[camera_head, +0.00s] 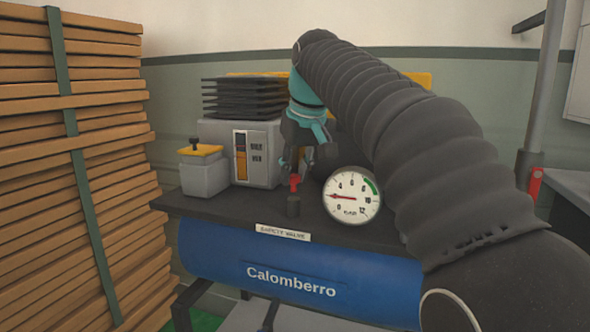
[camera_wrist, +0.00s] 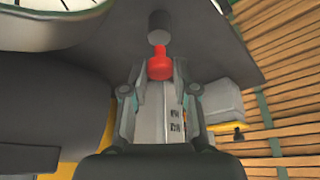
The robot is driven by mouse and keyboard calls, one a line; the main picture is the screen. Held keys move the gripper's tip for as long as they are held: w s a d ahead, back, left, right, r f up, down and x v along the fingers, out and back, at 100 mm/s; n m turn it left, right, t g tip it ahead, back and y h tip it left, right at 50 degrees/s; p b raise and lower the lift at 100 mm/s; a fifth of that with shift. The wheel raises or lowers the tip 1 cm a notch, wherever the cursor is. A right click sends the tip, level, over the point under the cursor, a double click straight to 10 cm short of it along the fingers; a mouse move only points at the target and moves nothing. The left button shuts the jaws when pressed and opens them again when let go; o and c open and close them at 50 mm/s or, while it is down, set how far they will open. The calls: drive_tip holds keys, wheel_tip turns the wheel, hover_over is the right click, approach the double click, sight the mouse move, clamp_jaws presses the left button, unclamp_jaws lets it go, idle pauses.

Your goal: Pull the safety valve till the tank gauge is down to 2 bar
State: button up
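The safety valve's red knob (camera_head: 294,183) sits above a dark cylindrical base (camera_head: 293,206) on the blue tank's (camera_head: 215,254) black top. My gripper (camera_head: 296,178) reaches down to it from above. In the wrist view, the fingers lie against both sides of the red knob (camera_wrist: 160,64), with the base (camera_wrist: 158,27) beyond it. The round tank gauge (camera_head: 352,206), marked in bar, faces me. Its red needle points left, at about the 2 mark between 0 and 4. Part of the gauge also shows in the wrist view (camera_wrist: 50,8).
A grey machine (camera_head: 213,138) with black stacked fins and a smaller grey box (camera_head: 204,179) stand left of the valve. Stacked wooden slats (camera_head: 80,200) rise at the left. A grey post (camera_head: 540,110) stands at the right. A "SAFETY VALVE" label (camera_head: 283,232) is at the front edge.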

drive_tip(key=o, duration=0.4)
drive_tip(key=shift+c, duration=0.2)
drive_tip(key=shift+r, duration=0.1)
drive_tip(key=v, duration=1.1)
drive_tip(key=shift+s+d+r, duration=0.15)
drive_tip(key=shift+s+r, duration=0.05)
drive_tip(key=shift+r, duration=0.15)
